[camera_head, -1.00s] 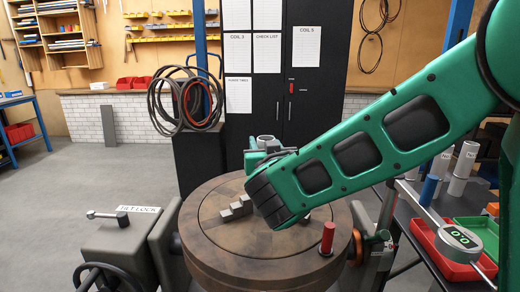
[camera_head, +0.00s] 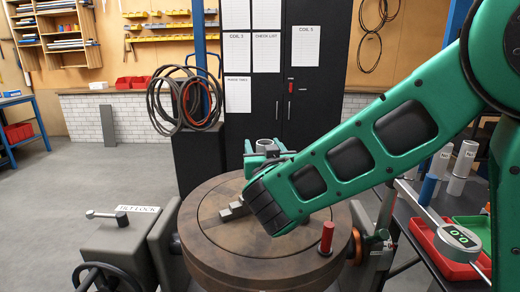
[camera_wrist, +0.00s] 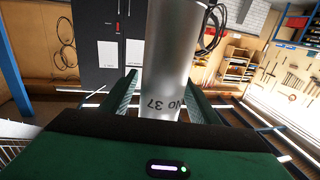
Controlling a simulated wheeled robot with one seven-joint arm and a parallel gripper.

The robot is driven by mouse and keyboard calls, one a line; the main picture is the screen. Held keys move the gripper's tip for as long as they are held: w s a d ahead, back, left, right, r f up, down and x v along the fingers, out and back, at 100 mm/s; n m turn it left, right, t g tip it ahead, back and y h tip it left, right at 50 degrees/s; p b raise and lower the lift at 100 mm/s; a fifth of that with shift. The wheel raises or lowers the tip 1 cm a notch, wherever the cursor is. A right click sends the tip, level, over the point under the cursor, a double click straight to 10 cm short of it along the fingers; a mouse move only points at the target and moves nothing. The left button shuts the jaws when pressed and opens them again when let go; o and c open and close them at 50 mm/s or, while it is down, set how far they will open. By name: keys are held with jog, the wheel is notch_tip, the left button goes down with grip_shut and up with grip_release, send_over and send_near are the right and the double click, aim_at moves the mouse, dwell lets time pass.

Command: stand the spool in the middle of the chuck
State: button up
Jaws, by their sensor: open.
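The spool is a grey metal cylinder; its open top (camera_head: 264,146) shows behind my wrist in the head view. In the wrist view the spool (camera_wrist: 172,60), marked "No 37", stands between the two green fingers. My gripper (camera_head: 265,155) is open around it; it also shows in the wrist view (camera_wrist: 164,78). I cannot tell whether a finger touches the spool. The chuck (camera_head: 205,215) is a round brown plate with stepped grey jaws (camera_head: 232,211). My arm covers its middle and right part. The spool's lower end is hidden, so I cannot tell whether it rests on the chuck.
A red handle (camera_head: 326,238) stands up at the chuck's front right. A tilt lock lever (camera_head: 108,216) is at the left. At the right, a bench holds other cylinders (camera_head: 465,158), a red tray (camera_head: 452,268) and a gauge (camera_head: 460,237). A black cabinet stands behind.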

jog(key=s+d, duration=0.2)
jog(key=s, duration=0.9)
jog(key=shift+s, duration=0.35)
